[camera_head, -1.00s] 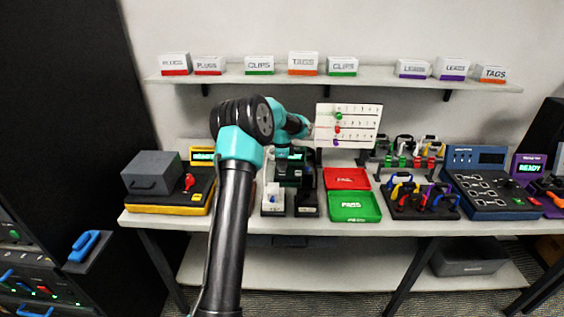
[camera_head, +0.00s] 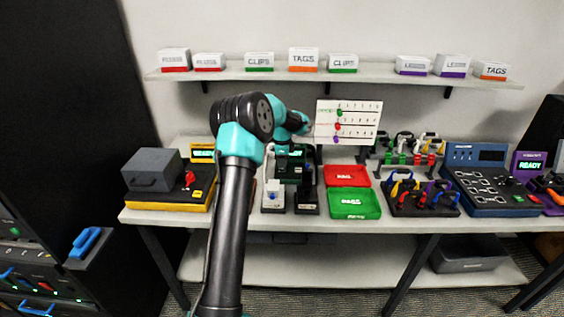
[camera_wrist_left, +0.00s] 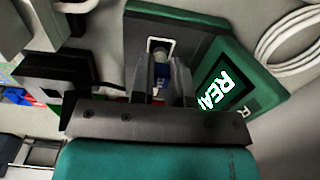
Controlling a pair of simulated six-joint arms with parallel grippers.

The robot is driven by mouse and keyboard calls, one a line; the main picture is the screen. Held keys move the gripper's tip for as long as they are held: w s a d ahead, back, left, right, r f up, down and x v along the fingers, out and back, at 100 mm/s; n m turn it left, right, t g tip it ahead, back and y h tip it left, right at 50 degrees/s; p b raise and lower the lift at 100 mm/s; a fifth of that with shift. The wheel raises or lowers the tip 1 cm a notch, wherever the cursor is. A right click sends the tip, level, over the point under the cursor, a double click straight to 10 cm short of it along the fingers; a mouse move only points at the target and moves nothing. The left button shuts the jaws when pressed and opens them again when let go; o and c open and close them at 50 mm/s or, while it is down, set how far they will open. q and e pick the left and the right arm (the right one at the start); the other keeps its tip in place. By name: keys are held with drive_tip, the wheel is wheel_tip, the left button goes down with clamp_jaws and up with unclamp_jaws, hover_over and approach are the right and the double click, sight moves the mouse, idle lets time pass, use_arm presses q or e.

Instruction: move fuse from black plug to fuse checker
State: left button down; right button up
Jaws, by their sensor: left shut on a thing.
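The fuse checker is a dark green device (camera_wrist_left: 190,32) with a lit READY screen (camera_wrist_left: 226,84) in the left wrist view. It also stands on the table in the head view (camera_head: 303,153), partly behind my arm. My left gripper (camera_wrist_left: 160,72) is shut on a small blue-and-white fuse (camera_wrist_left: 160,78). Its fingertips are at the checker's pale-framed slot (camera_wrist_left: 160,44); I cannot tell whether the fuse touches it. In the head view the left gripper (camera_head: 286,182) is small and dark. The black plug (camera_head: 307,203) stands just right of the white plug (camera_head: 273,197). My right gripper is not in view.
A red tray (camera_head: 347,175) and a green tray (camera_head: 354,204) lie right of the plugs. A rack of coloured clips (camera_head: 421,199) and a blue tester (camera_head: 488,190) stand further right. A yellow-black device (camera_head: 170,203) is at left. A white cable coil (camera_wrist_left: 292,42) lies beside the checker.

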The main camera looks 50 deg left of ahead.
use_arm(q)
drive_tip(key=shift+f, duration=0.9)
idle(1.5)
drive_tip(key=shift+c, duration=2.4)
unclamp_jaws()
drive_tip(key=shift+r, duration=4)
